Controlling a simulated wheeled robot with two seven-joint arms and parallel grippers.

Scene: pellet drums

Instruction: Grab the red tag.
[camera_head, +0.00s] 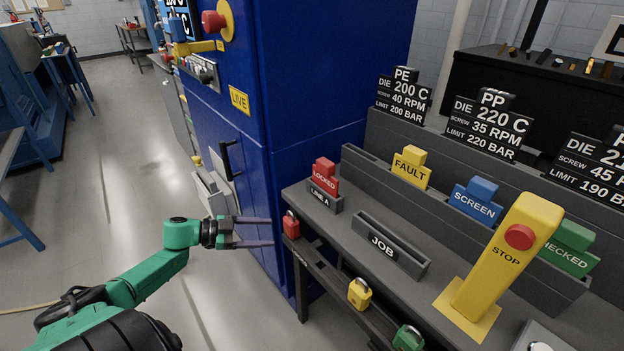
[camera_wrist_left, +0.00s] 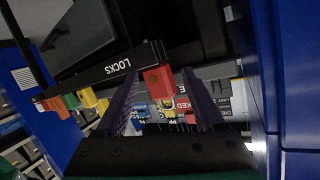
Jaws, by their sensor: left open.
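The red tag (camera_head: 325,174), marked LOCKED, stands upright in a small dark holder (camera_head: 324,197) labelled LINE A at the bench's near left corner. My left gripper (camera_head: 273,232) is open and empty, left of and below the tag, with its fingers pointing right towards the bench edge. A red padlock (camera_head: 291,225) hangs at that edge just beyond the fingertips. In the left wrist view the red padlock (camera_wrist_left: 158,80) shows between the fingers, and part of the red tag (camera_wrist_left: 183,103) shows behind it. I cannot tell whether the padlock touches a finger. My right gripper is not in view.
A blue cabinet (camera_head: 330,90) stands close behind the gripper. Yellow (camera_head: 360,293) and green (camera_head: 408,338) padlocks hang along the bench front. The bench holds a JOB holder (camera_head: 388,245), a yellow STOP post (camera_head: 507,255), and yellow FAULT (camera_head: 411,168), blue SCREEN (camera_head: 476,200) and green tags.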

